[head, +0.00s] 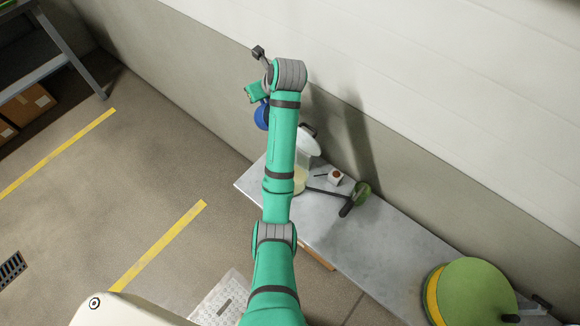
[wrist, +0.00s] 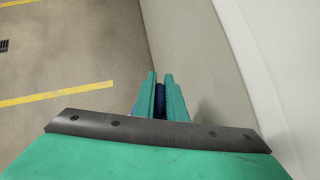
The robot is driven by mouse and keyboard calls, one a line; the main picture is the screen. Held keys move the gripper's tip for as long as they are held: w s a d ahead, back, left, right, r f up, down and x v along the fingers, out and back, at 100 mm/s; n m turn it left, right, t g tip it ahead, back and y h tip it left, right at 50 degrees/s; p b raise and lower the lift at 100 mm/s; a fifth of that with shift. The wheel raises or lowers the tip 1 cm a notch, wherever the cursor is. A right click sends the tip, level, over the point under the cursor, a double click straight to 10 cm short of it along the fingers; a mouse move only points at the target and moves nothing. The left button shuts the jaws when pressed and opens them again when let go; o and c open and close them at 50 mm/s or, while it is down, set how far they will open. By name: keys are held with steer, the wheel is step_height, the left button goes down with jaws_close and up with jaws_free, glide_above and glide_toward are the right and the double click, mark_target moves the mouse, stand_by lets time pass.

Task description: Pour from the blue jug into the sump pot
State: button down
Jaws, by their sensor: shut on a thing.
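The blue jug (head: 261,117) shows in the head view, partly hidden behind my arm, high beside the wall and off the far left end of the bench. My gripper (head: 254,98) is shut on it. In the wrist view my gripper's two green fingers (wrist: 160,78) close on a narrow dark blue part of the jug (wrist: 160,102). The jug's tilt and contents cannot be told. A pale, see-through pot (head: 302,176) with a whitish lid or rim stands on the bench, partly behind my arm; it may be the sump pot.
The grey bench (head: 385,245) runs along the wall (head: 400,150). A shelf with boxes (head: 28,105) stands at far left.

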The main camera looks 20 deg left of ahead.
mark_target(262, 115)
steer(key=shift+s+d+r+t+y, duration=0.1)
steer(key=shift+d+r+t+y, duration=0.1)
steer(key=shift+r, duration=0.15)
steer(key=shift+s+d+r+t+y, duration=0.1)
steer(key=shift+r+y, duration=0.1)
steer(key=shift+r, duration=0.1)
steer(key=shift+s+d+r+t+y, duration=0.25)
steer(key=shift+d+t+y, duration=0.1)
steer(key=shift+t+y, duration=0.25)
steer(key=shift+s+d+r+t+y, duration=0.15)
steer(key=shift+s+d+t+y, duration=0.2)
steer(key=shift+y, duration=0.35)
stand_by(3.3)
steer(key=shift+s+d+r+t+y, duration=0.15)
steer(key=shift+d+r+t+y, duration=0.1)
steer(key=shift+r+t+y, duration=0.25)
stand_by(1.1)
